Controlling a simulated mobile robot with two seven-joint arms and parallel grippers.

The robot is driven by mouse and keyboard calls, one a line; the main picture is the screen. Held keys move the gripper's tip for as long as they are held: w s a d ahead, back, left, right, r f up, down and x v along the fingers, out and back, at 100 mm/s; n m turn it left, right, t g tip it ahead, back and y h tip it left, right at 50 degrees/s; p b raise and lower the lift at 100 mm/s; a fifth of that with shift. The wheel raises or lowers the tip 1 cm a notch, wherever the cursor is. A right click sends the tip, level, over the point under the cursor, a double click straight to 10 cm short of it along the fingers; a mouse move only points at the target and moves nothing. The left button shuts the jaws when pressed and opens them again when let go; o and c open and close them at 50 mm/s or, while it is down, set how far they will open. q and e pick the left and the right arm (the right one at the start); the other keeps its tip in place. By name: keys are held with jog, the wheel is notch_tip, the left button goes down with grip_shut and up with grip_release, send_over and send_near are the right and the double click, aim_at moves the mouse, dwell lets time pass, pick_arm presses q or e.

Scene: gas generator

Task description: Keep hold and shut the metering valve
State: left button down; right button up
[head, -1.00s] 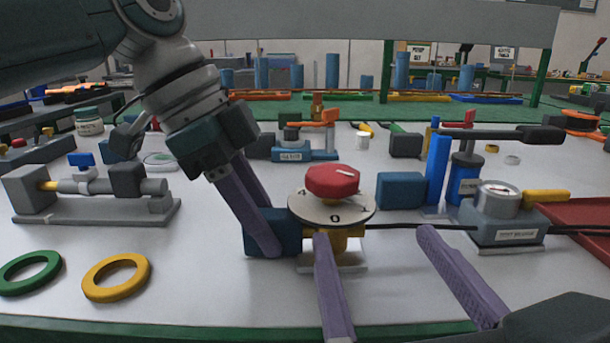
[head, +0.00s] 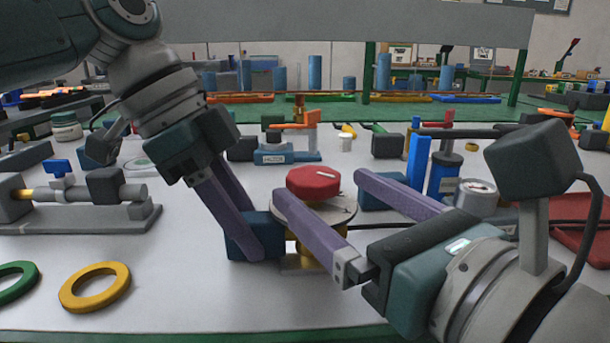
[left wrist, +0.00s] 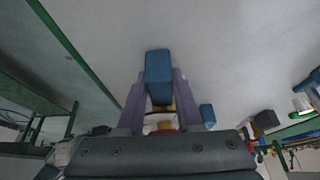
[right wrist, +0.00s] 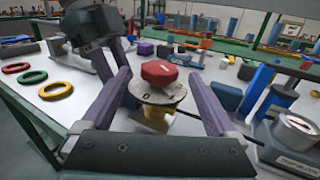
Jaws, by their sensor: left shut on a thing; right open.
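The metering valve has a red knob (head: 313,183) on a round, marked dial plate (right wrist: 160,92) above a yellow body (head: 306,253). A blue block (head: 246,238) sits at its left side. My left gripper (head: 254,232) is shut on this blue block; the left wrist view also shows the block (left wrist: 158,78) between its fingers. My right gripper (head: 320,215) is open, with its fingers either side of the knob and dial in the head view. In the right wrist view the knob (right wrist: 158,72) stands between the two fingers, apart from both.
A gauge unit (head: 476,196) and a blue cylinder (head: 444,175) stand to the right, near a red tray (head: 585,235). A pipe fitting on a grey base (head: 90,220) and a yellow ring (head: 95,287) lie to the left. The front middle of the table is clear.

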aim_at(315, 193)
jog(key=shift+x, duration=2.2)
jog(key=shift+c, duration=0.3)
jog(key=c, duration=1.3)
jog(key=shift+m, duration=0.3)
jog(key=m+t+h, duration=0.1)
jog(key=m+h, duration=0.1)
jog(key=h, duration=0.2)
jog(key=shift+d+m+t+h, duration=0.1)
jog(key=shift+m+t+h, duration=0.3)
jog(key=shift+m+h, duration=1.6)
jog(key=shift+h, duration=0.7)
